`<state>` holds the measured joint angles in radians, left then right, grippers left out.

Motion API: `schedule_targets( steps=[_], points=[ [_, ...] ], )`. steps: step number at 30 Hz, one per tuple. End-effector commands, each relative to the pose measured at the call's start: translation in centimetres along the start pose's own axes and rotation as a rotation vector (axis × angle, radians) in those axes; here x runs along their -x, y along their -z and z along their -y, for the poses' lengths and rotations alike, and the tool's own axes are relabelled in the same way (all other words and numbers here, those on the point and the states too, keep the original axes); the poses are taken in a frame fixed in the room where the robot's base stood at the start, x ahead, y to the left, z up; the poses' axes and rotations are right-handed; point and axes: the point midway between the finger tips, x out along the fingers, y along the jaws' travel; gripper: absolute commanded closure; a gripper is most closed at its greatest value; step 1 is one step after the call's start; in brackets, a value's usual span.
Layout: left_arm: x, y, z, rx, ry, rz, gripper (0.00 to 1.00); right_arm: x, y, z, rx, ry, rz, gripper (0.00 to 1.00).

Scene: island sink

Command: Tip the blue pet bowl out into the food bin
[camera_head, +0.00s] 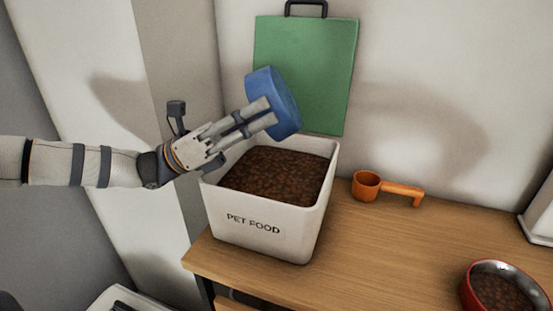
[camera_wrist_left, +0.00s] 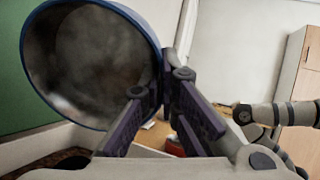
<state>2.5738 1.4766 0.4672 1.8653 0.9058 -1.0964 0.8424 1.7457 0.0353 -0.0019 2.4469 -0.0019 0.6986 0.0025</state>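The blue pet bowl (camera_head: 286,103) is tilted steeply on its side above the food bin, its underside and outer wall facing the head camera. The left wrist view shows its grey inside (camera_wrist_left: 95,65), which looks empty. My left gripper (camera_head: 267,112) is shut on the bowl's wall, with one finger on each side of it. The white food bin (camera_head: 262,228), marked PET FOOD, stands open below on the counter, nearly full of brown kibble (camera_head: 275,176). The bowl and gripper are clear of the bin's rim. My right gripper is not in view.
A green lid (camera_head: 325,60) with a dark handle leans on the wall behind the bin. An orange scoop (camera_head: 366,186) lies right of the bin. A red bowl (camera_head: 470,290) of kibble stands at the front right. The wooden counter (camera_head: 390,250) between is clear.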

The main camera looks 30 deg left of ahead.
Motion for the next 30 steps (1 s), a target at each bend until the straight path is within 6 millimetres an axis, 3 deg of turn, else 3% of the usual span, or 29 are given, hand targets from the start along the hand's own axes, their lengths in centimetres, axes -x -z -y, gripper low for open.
schedule_targets(
  steps=[30],
  points=[
    [-0.2,-1.9,0.4,0.008,0.023,0.109,1.00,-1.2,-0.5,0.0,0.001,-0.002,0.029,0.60]
  ],
)
